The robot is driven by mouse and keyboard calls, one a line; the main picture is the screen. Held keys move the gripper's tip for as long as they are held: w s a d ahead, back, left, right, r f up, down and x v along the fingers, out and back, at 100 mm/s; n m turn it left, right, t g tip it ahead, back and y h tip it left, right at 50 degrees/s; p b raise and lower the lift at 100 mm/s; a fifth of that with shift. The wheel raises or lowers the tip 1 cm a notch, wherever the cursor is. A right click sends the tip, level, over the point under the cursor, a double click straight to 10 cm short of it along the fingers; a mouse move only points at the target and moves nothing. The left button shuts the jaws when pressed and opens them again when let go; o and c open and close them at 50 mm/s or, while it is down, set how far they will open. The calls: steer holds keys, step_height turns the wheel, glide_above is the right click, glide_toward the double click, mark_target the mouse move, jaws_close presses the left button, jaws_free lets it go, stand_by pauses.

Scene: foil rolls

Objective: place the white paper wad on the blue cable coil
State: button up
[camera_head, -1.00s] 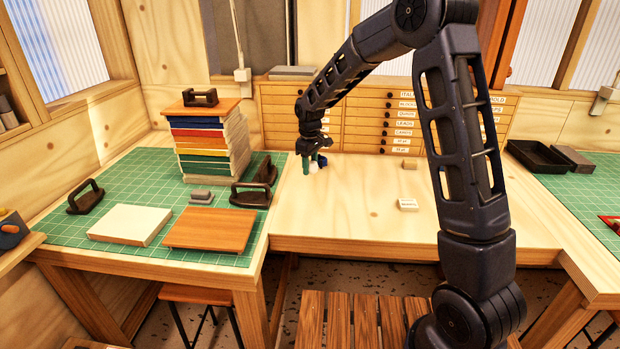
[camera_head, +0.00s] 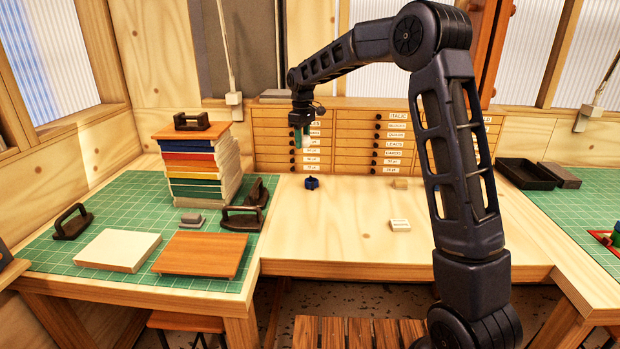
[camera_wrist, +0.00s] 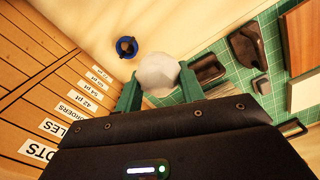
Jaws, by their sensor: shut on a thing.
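My gripper (camera_head: 299,143) is raised above the back of the wooden table, in front of the drawer cabinet. Its green fingers (camera_wrist: 158,84) are shut on the white paper wad (camera_wrist: 157,70), which shows between the tips in the wrist view. In the head view I cannot make out the wad. The blue cable coil (camera_head: 312,183) lies on the table below my gripper and a little to the right. In the wrist view the coil (camera_wrist: 126,47) shows as a blue ring with a dark middle, just beyond the wad and to its left. The wad is apart from it.
A drawer cabinet (camera_head: 345,138) stands behind the table (camera_head: 340,240). A tall stack of coloured boards (camera_head: 200,165) stands left on a green mat (camera_head: 60,245), with dark handled tools nearby. Small blocks (camera_head: 400,225) lie right of the coil. The table around the coil is clear.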

step_height(320, 180, up, 2)
glide_above(310, 178)
steer(key=shift+n, duration=0.3)
step_height(310, 178, down, 20)
steer(key=shift+s+r, duration=0.1)
stand_by(0.3)
steer(key=o, duration=0.9)
steer(key=shift+o, duration=0.2)
